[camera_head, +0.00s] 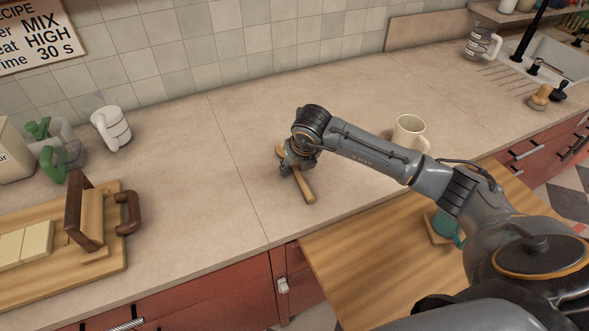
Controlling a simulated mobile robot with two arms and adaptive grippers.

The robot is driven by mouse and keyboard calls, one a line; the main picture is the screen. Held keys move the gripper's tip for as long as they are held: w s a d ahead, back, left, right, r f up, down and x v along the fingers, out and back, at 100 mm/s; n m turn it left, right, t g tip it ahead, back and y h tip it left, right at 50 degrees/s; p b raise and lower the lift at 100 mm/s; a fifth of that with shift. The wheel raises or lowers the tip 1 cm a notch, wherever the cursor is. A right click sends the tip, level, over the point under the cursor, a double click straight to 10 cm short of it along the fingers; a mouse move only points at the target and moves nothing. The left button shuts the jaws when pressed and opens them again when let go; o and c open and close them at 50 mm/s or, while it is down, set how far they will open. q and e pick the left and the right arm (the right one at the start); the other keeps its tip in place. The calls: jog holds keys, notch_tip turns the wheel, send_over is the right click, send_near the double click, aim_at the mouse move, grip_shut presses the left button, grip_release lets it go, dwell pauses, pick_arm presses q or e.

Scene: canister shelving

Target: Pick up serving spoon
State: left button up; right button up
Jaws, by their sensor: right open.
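A wooden serving spoon (304,187) lies on the beige countertop, its handle pointing toward the counter's front edge. Its other end is partly hidden under my right gripper. My right gripper (287,170) is over the spoon's far end, pointing down, close to the countertop. Its fingers are small and partly covered by the wrist. I cannot tell whether they touch the spoon. My left gripper is not in view.
A cream mug (409,132) stands behind my right forearm. A wooden board (117,262) with pale blocks and a dark-handled tool is at left. A wooden table (355,268) adjoins the front. The counter left of the spoon is clear.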

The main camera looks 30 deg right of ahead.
grip_shut()
